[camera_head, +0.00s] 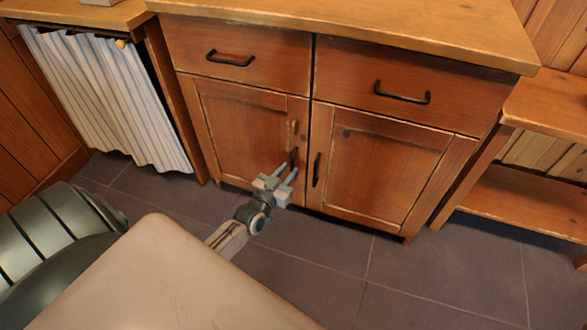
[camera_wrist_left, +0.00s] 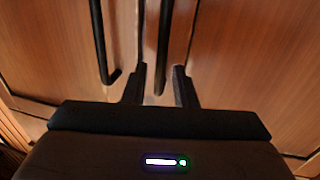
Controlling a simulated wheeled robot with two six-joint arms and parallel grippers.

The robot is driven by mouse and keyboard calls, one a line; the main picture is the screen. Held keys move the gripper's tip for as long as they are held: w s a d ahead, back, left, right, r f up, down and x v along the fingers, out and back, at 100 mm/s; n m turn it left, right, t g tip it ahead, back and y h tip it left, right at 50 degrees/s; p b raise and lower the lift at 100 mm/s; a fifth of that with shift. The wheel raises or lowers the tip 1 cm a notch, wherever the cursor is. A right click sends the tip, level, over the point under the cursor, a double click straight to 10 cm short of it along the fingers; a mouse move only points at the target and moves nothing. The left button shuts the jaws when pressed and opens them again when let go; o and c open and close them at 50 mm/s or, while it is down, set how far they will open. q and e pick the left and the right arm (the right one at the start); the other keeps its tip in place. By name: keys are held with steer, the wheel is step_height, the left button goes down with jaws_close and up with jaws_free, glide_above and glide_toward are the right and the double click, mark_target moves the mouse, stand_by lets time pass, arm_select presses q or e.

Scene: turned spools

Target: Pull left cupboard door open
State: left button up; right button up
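The left cupboard door (camera_head: 232,130) is shut, level with the right door. Its dark upright handle (camera_head: 293,157) is near the door's inner edge, partly hidden by a finger. In the left wrist view, a dark bar (camera_wrist_left: 163,50) runs down between the parted fingers (camera_wrist_left: 157,85). My right gripper is not in view.
The right door (camera_head: 380,165) has its own black handle (camera_head: 317,170) close beside my gripper. Two shut drawers (camera_head: 236,55) are above the doors. A striped curtain (camera_head: 105,95) hangs at the left. An open shelf (camera_head: 530,200) stands at the right. The tiled floor (camera_head: 310,265) in front is clear.

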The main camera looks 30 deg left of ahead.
mark_target(292, 166)
arm_select(q)
steer(key=shift+w+a+b, duration=0.1)
steer(key=shift+w+b, duration=0.3)
steer(key=shift+w, duration=1.2)
steer(key=shift+c, duration=0.3)
jaws_close()
steer(key=shift+s, duration=0.15)
